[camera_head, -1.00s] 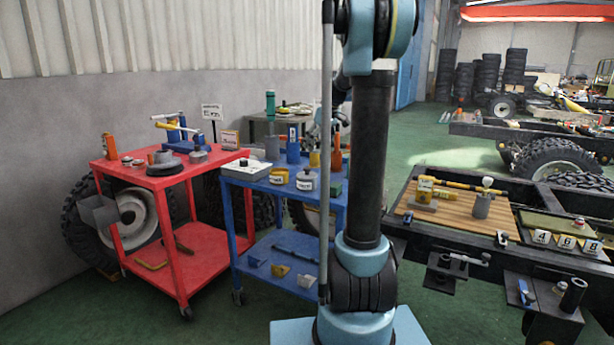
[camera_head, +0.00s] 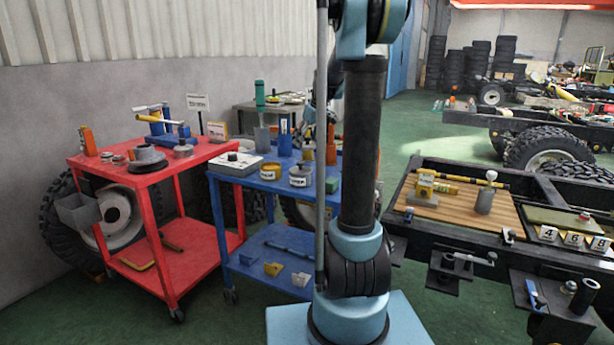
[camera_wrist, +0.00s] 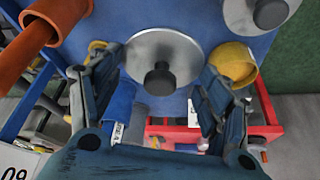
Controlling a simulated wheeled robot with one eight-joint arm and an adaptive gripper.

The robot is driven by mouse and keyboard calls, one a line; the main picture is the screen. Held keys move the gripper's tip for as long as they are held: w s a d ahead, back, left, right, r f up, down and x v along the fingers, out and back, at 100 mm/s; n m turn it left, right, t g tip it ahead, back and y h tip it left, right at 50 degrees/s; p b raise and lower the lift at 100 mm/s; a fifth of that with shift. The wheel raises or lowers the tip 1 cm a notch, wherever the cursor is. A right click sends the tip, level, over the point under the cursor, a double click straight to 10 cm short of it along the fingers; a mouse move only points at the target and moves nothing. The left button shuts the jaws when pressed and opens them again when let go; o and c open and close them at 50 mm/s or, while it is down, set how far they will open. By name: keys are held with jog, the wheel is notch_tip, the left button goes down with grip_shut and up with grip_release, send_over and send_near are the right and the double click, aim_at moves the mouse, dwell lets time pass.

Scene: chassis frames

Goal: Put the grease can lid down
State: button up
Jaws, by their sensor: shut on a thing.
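The knob faces the camera. A second grey lid with a knob (camera_wrist: 237,14) is at the upper right, apart from my fingers. In the head view, my arm column hides the gripper and the held lid.
A red cart (camera_head: 190,168) stands at left.

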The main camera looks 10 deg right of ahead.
notch_tip(320, 180, down, 11)
jog(key=shift+r, duration=0.1)
dwell(0.5)
jog(key=o, duration=0.8)
